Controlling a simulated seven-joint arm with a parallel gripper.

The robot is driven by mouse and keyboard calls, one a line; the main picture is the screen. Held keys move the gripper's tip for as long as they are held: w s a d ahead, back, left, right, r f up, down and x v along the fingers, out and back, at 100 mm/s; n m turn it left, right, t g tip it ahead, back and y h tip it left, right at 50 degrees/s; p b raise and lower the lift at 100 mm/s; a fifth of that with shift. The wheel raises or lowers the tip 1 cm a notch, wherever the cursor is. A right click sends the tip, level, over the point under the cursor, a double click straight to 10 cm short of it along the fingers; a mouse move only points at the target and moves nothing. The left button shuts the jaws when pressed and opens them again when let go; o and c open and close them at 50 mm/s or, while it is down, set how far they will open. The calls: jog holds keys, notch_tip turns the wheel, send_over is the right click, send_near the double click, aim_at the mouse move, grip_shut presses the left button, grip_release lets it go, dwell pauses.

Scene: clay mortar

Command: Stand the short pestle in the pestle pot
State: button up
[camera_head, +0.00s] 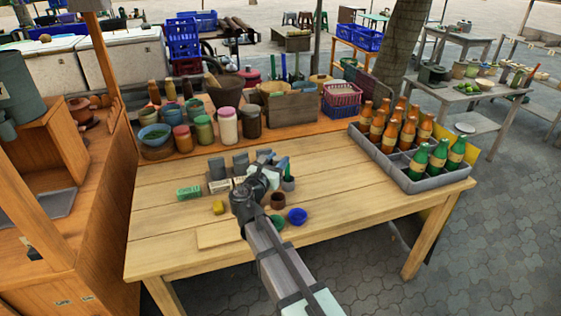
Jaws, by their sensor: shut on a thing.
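My gripper (266,160) is over the back middle of the wooden table, its fingers small and partly hidden by my arm. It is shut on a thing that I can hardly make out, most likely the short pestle. A slim green upright piece (282,164) shows just right of the gripper, above a small dark grey pot (288,184). I cannot tell whether that piece stands in the pot or is apart from it. A small brown pot (277,200) stands in front of the grey one. I cannot tell which is the pestle pot.
A blue bowl (297,215) and a green dish (276,222) are near my arm. Grey blocks (217,167), a green box (189,192) and a yellow piece (218,207) lie left. A bottle crate (440,183) is right; jars (227,125) line the back.

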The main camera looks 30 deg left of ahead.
jog(key=shift+f, duration=4.7)
jog(key=o, duration=1.1)
jog(key=shift+s, duration=0.1)
jog(key=s, duration=1.3)
jog(key=shift+s, duration=0.3)
jog(key=shift+w, duration=0.1)
